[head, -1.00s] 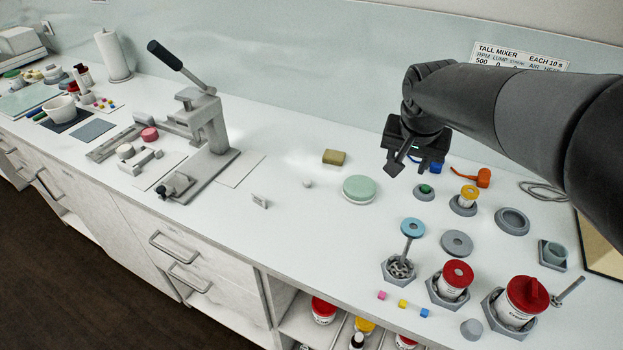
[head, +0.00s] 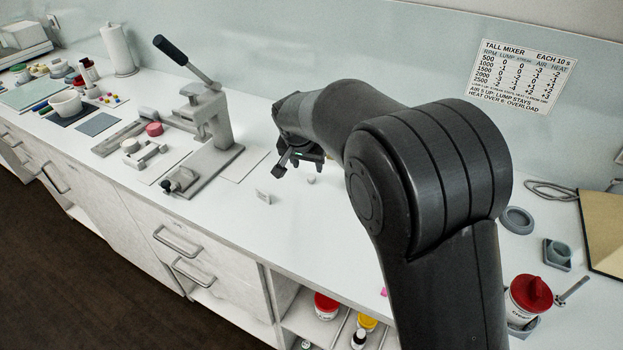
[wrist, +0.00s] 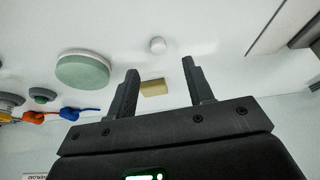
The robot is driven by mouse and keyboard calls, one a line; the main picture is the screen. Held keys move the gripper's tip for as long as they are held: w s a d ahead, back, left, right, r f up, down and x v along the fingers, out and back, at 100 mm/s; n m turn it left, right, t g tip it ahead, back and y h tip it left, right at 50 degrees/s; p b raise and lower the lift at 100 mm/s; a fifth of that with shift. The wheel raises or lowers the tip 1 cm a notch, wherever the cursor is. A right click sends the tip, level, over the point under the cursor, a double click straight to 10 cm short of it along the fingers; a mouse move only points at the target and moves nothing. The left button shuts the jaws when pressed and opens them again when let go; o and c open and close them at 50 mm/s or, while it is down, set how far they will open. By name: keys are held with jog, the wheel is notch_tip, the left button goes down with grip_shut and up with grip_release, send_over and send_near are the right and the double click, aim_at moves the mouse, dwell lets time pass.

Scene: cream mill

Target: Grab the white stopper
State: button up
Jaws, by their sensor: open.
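The white stopper is a small round white piece (head: 311,179) on the bench top, just right of my gripper (head: 299,165) in the head view. In the wrist view the white stopper (wrist: 157,45) lies beyond the fingertips, roughly centred between them. My gripper (wrist: 160,68) is open and empty, and apart from the stopper. Its two dark fingers are spread to either side.
A yellow-brown sponge (wrist: 154,87) shows between the fingers, and a round green-topped pad (wrist: 83,70) to their left. A small grey upright piece (head: 263,196) stands near the stopper. A grey lever press (head: 210,130) stands to the left.

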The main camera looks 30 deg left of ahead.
aim_at(311, 176)
jog(key=x, duration=0.7)
jog(key=shift+d+f, duration=0.1)
jog(key=shift+c, duration=0.4)
grip_shut()
